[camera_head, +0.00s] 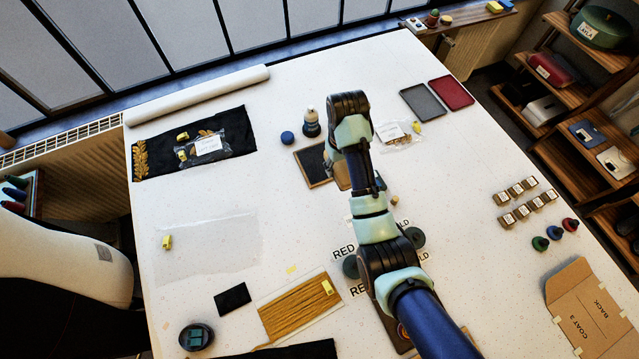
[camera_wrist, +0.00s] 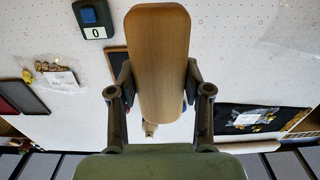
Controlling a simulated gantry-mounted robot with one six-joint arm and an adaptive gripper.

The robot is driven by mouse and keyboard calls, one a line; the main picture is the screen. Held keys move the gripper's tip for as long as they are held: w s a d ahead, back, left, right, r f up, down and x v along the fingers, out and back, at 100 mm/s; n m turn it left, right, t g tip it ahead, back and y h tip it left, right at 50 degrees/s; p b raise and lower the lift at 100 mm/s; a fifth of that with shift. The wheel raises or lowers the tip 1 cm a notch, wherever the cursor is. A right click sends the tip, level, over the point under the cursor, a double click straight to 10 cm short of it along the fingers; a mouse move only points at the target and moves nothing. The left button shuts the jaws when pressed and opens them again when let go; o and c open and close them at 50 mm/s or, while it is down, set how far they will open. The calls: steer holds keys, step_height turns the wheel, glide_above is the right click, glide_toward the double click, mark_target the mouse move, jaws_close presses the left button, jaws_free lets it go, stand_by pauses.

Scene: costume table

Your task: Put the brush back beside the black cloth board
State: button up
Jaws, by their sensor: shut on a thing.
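The brush (camera_wrist: 158,60) has a long wooden back with rounded ends. In the wrist view my gripper (camera_wrist: 158,80) is shut on its sides, one finger on each. In the head view a tan part of the brush (camera_head: 342,178) shows beside my arm, which hides the rest of it and the gripper fingers. The black cloth board (camera_head: 312,168), dark with a wooden frame, lies on the table just left of the brush. In the wrist view the board (camera_wrist: 116,62) is partly covered by the brush. I cannot tell whether the brush touches the table.
A dark bottle (camera_head: 311,123) and a blue round item (camera_head: 287,137) stand behind the board. A clear labelled bag (camera_head: 398,135) lies to the right, near grey (camera_head: 422,103) and red (camera_head: 452,92) trays. Black cloth (camera_head: 150,150) lies far left. Table left of the board is clear.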

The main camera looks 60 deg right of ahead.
step_height(320, 180, down, 15)
steer(key=b, duration=0.7)
steer(key=shift+d+f+b, duration=0.1)
steer(key=shift+f+b, duration=0.1)
steer(key=shift+b, duration=0.2)
steer(key=shift+f+b, duration=0.3)
steer(key=shift+f, duration=2)
steer(key=shift+f, duration=0.1)
steer(key=o, duration=1.1)
step_height(320, 180, up, 12)
steer(key=shift+r+p, duration=0.1)
steer(key=shift+p, duration=0.5)
